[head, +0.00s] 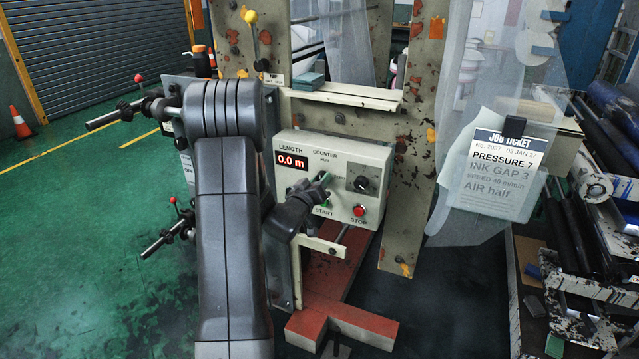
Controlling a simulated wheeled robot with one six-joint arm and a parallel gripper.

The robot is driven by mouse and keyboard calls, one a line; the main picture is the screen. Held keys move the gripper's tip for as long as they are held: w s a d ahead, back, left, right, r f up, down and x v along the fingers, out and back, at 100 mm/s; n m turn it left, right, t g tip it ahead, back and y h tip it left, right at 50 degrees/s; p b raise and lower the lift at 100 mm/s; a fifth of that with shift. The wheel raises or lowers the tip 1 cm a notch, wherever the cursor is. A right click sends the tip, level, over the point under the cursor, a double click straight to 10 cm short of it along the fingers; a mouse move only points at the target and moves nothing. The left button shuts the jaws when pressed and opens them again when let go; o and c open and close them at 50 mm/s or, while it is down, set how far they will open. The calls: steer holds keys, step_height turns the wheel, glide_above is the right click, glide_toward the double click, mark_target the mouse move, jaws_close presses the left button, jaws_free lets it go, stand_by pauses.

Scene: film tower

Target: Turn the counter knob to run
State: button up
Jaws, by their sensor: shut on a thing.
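The pale counter panel (340,150) faces me. It has a red display (291,160) reading 0.0 m and a COUNTER label with small lettering under it that looks like RUN. My gripper (322,183) comes in from the lower left and is shut at the middle of the panel, below that label, on the counter knob. The fingers hide most of the knob, so I cannot tell which way it points. A green strip shows at the fingertips.
A black knob (361,183) sits right of my gripper, with a red STOP button (359,211) below it. START is lettered just under my gripper. A job ticket (498,160) hangs at the right. Chipped machine posts flank the panel.

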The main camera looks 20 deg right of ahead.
stand_by(0.3)
steer(key=o, duration=1)
steer(key=shift+c, duration=0.2)
steer(key=shift+a, duration=0.1)
steer(key=b+v, duration=0.2)
steer(key=v, duration=1.1)
steer(key=shift+s+a+b, duration=0.2)
steer(key=shift+s+b, duration=0.1)
steer(key=shift+b, duration=0.1)
steer(key=shift+d, duration=0.1)
steer(key=p+x, duration=0.3)
steer(key=x, duration=1)
steer(key=shift+w+d, duration=0.2)
steer(key=shift+w, duration=0.1)
